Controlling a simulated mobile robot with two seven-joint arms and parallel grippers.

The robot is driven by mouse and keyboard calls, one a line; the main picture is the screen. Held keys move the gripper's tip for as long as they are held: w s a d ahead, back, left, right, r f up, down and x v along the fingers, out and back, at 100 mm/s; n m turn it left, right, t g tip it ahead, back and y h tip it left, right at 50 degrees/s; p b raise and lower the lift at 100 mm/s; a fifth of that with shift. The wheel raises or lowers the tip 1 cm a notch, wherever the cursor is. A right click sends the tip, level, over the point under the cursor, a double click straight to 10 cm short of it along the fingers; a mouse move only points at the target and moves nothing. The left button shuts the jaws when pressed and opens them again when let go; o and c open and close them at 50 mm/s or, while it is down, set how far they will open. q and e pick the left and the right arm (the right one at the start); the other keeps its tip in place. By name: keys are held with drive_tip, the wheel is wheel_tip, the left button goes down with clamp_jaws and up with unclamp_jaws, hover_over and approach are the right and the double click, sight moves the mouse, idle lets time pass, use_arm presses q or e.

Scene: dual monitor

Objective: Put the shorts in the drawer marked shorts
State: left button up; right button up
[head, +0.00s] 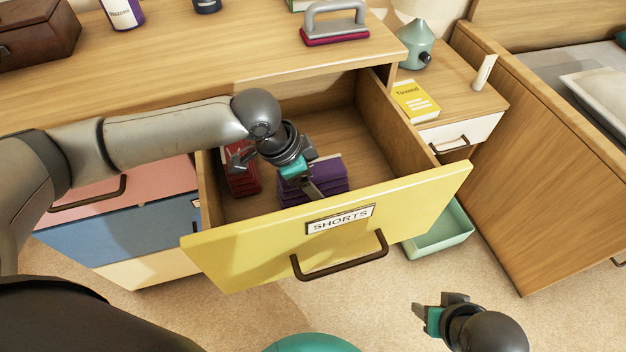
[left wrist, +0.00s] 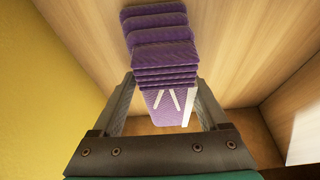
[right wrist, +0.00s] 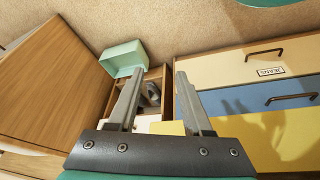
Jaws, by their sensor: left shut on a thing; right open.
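The yellow-fronted drawer (head: 420,200) labelled SHORTS is pulled out from the wooden dresser. My left gripper (head: 308,188) reaches down into it. It is shut on purple folded shorts (head: 325,182), which are inside the drawer near its front panel. In the left wrist view the purple shorts (left wrist: 165,60) pass between the fingers, with pale drawstrings showing. A red folded stack (head: 241,176) lies in the drawer's left side, partly hidden by my left arm. My right gripper (head: 432,314) is open and empty, above the floor in front of the dresser.
Pink, blue (head: 130,235) and cream drawers are shut at the left. A teal bin (head: 440,232) stands on the floor by the nightstand. The nightstand holds a yellow book (head: 415,101) and a lamp (head: 415,45).

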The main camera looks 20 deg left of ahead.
use_arm(q)
drive_tip(key=shift+f, duration=0.1)
drive_tip(key=o, duration=1.4)
use_arm(e)
drive_tip(key=shift+f, duration=0.15)
use_arm(q)
drive_tip(key=shift+r, duration=0.2)
drive_tip(key=shift+a+r, duration=0.1)
drive_tip(key=shift+r, duration=0.2)
drive_tip(key=p+v, duration=0.5)
drive_tip(key=v, duration=0.4)
drive_tip(key=shift+s+r, duration=0.1)
drive_tip(key=shift+r, duration=0.15)
drive_tip(key=shift+p+v, duration=0.45)
drive_tip(key=shift+v, duration=0.4)
use_arm(e)
drive_tip(key=s+d+f+g, duration=0.1)
drive_tip(key=s+f, duration=0.3)
drive_tip(key=f, duration=0.7)
drive_tip(key=shift+s+f+g, duration=0.15)
drive_tip(key=shift+g, duration=0.25)
